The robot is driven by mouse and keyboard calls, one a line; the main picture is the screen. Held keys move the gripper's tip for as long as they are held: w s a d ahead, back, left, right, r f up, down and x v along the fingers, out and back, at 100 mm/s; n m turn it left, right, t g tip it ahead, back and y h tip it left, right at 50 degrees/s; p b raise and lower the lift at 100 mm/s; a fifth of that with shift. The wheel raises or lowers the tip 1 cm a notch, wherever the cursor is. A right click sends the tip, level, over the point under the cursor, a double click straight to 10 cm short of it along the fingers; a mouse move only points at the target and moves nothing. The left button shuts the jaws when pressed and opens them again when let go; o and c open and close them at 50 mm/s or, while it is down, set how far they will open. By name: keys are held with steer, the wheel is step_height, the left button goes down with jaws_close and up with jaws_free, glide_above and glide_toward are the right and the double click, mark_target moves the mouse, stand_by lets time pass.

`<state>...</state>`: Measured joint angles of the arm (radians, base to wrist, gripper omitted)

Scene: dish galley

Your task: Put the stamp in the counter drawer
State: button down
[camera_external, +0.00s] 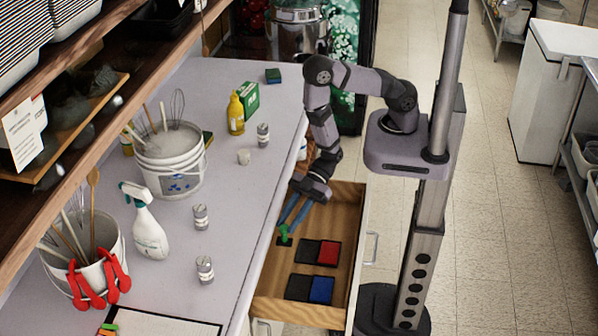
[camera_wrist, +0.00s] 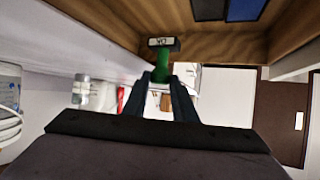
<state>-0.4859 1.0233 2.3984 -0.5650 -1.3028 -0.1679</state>
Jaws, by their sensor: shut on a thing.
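The stamp (camera_external: 284,236) has a green handle and a dark base. My gripper (camera_external: 288,224) is shut on its handle and points down over the open counter drawer (camera_external: 337,215), near the side by the counter edge. In the wrist view the stamp (camera_wrist: 163,57) stands out past the two blue-grey fingertips (camera_wrist: 161,78), with a pale label on its dark base. The drawer is wooden inside. I cannot tell whether the stamp touches the drawer floor.
A red ink pad (camera_external: 328,253) and a blue ink pad (camera_external: 321,290) lie open in the drawer, with bare wood around them. On the counter stand a spray bottle (camera_external: 148,228), small shakers (camera_external: 205,270), a whisk bucket (camera_external: 172,175) and a yellow bottle (camera_external: 236,115).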

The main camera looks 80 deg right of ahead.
steer(key=s+d+f+n+g, duration=0.2)
steer(key=s+d, duration=0.1)
steer(key=d, duration=0.9)
steer(key=s+d+n+g+y+p, duration=0.1)
steer(key=s+d+n+g, duration=0.1)
steer(key=s+d, duration=0.7)
steer(key=shift+s+d+r+g, duration=0.25)
steer(key=shift+s+d+g, duration=0.05)
steer(key=shift+s, duration=0.5)
step_height(320, 180, down, 6)
steer(key=b, duration=0.6)
steer(key=shift+f, duration=0.15)
step_height(320, 180, down, 4)
steer(key=b, duration=0.3)
steer(key=shift+b, duration=0.35)
